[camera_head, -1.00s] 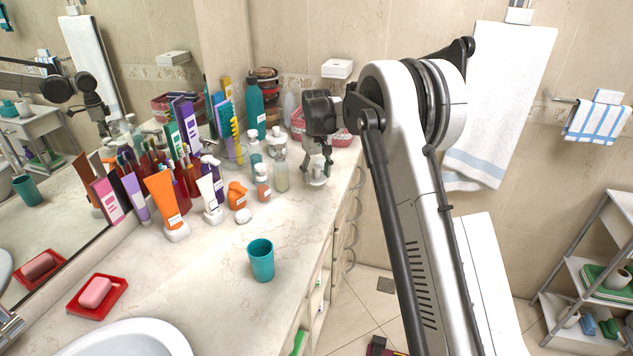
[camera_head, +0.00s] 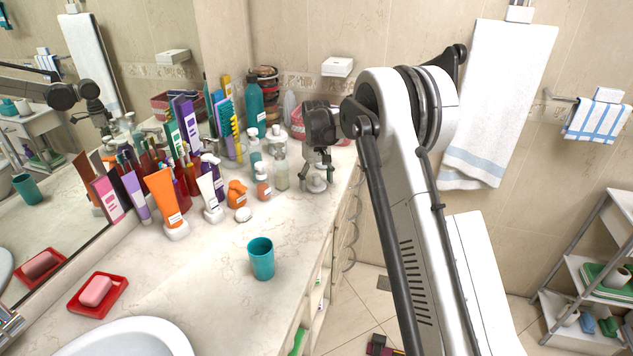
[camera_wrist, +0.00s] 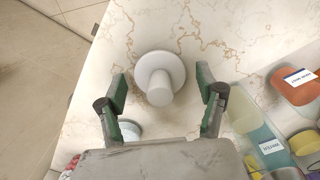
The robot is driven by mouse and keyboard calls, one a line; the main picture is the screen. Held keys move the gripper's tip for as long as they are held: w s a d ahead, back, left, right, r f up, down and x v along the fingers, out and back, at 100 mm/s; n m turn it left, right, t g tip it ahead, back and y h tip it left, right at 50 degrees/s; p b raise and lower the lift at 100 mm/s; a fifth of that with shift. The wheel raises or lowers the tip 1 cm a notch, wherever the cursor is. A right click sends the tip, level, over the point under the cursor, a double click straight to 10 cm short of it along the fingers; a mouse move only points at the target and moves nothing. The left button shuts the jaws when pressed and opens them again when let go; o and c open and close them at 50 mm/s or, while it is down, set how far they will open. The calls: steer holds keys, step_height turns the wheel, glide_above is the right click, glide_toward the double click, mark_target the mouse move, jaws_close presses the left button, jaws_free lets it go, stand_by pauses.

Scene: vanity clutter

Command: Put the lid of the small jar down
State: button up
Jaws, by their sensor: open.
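The white lid (camera_wrist: 160,75), a round disc with a thick knob, is between my gripper's two fingers in the wrist view. It appears to rest knob up on the marble counter, with a gap to each finger. My gripper (camera_wrist: 161,82) is open around it, pointing down. In the head view my gripper (camera_head: 318,174) is low over the counter's right part, and the lid (camera_head: 316,185) shows small and pale under the fingers. A second pale round thing (camera_wrist: 130,129), perhaps the small jar, is partly hidden by my gripper's body in the wrist view.
A teal cup (camera_head: 261,259) stands nearer. The counter's right edge is close to my gripper. Bare marble lies in front of it.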

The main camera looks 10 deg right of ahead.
mark_target(317, 175)
steer(key=shift+r, duration=0.1)
step_height(317, 175, up, 11)
steer(key=shift+r, duration=0.2)
steer(key=s+r+m+t, duration=0.1)
steer(key=s+r+t, duration=0.1)
steer(key=s+r, duration=0.7)
steer(key=s+r+t, duration=0.1)
steer(key=s+r, duration=0.4)
steer(key=s, duration=0.8)
steer(key=s+f+m+t, duration=0.1)
steer(key=s+f, duration=0.3)
steer(key=s, duration=0.9)
steer(key=s+f+m+t, duration=0.1)
steer(key=s+f+t, duration=0.2)
steer(key=s, duration=1)
steer(key=shift+f, duration=0.45)
